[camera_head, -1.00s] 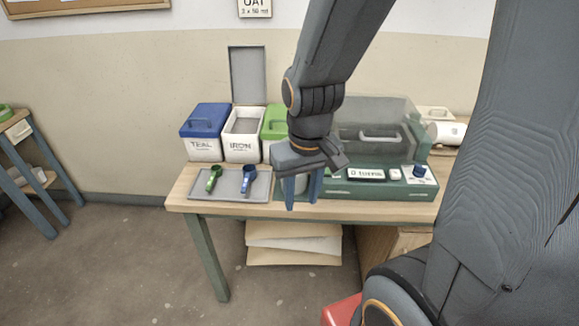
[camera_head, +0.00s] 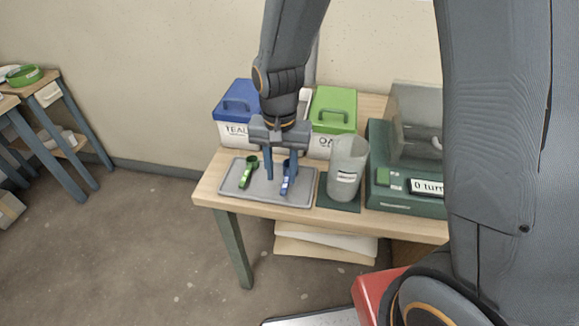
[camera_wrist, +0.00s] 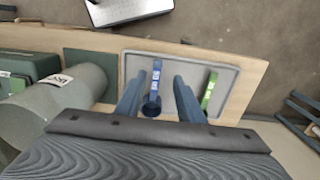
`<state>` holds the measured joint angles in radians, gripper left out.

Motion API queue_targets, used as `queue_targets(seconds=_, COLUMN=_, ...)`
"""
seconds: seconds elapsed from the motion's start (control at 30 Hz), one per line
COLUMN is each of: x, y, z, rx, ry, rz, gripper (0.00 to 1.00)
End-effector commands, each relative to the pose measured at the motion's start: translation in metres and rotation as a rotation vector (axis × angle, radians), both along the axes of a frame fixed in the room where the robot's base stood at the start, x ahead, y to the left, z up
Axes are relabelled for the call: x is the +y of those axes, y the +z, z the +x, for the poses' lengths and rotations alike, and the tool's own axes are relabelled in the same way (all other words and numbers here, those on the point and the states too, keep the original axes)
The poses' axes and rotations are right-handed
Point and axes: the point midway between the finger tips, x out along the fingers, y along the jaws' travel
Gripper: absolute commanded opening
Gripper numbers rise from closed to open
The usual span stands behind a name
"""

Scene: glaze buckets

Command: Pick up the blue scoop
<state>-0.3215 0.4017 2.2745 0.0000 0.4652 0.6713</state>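The blue scoop (camera_head: 289,178) lies on the grey tray (camera_head: 238,190), on its right side. In the wrist view the blue scoop (camera_wrist: 156,80) has its handle pointing away from my gripper and its bowl near the fingers. My gripper (camera_head: 280,172) is above the tray with fingers pointing down. In the wrist view my gripper (camera_wrist: 158,88) is open, with the scoop showing between its two fingers. I cannot tell the exact height above it. The green scoop (camera_head: 249,172) lies to the left on the same tray; it also shows in the wrist view (camera_wrist: 209,90).
A green scale (camera_head: 400,195) is further right. The blue-lidded bucket (camera_head: 235,105) and green-lidded bucket (camera_head: 333,108) stand behind. A third bucket is mostly hidden behind my arm.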

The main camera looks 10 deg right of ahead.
Motion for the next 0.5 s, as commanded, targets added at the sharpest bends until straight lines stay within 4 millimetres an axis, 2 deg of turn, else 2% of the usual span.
queue_targets(seconds=0.27, x=-0.004, y=-0.022, z=-0.001, rx=0.004, ry=0.000, rz=-0.001, gripper=0.34)
queue_targets(seconds=0.5, x=-0.007, y=-0.050, z=0.000, rx=0.004, ry=0.002, rz=-0.001, gripper=0.34)
